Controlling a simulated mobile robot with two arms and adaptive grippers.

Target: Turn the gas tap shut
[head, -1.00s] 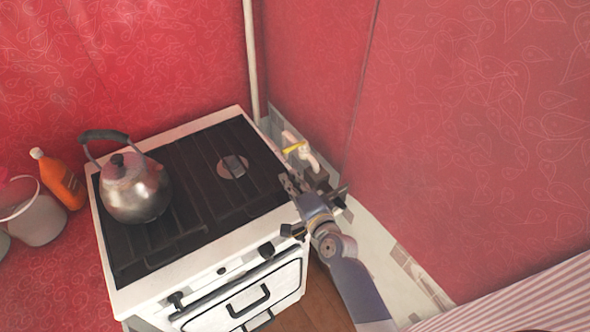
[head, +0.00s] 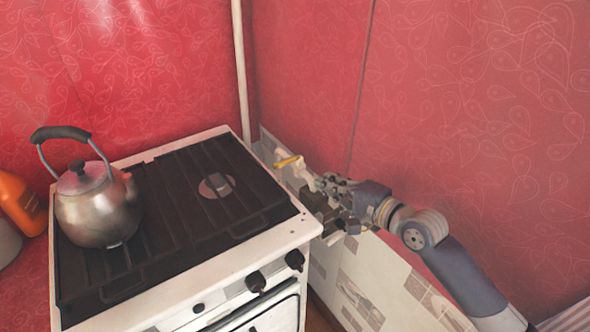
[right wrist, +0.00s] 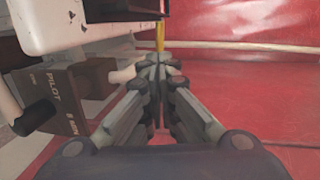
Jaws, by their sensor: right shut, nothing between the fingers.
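The gas tap's yellow handle (head: 288,161) is on a pale pipe (head: 306,176) behind the stove's right side, by the right wall. My right gripper (head: 332,182) is just right of the tap and a little nearer to me, reaching in from the right. In the right wrist view my right gripper (right wrist: 158,68) is shut and empty. There the yellow handle (right wrist: 160,36) shows upright just beyond the fingertips; I cannot tell whether they touch it. My left gripper is not in view.
A dark box marked PILOT (right wrist: 62,95) is left of the fingers; it also shows beside the stove (head: 316,203). The stove (head: 180,303) carries a metal kettle (head: 95,212). The red wall (head: 480,130) is close on the right.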

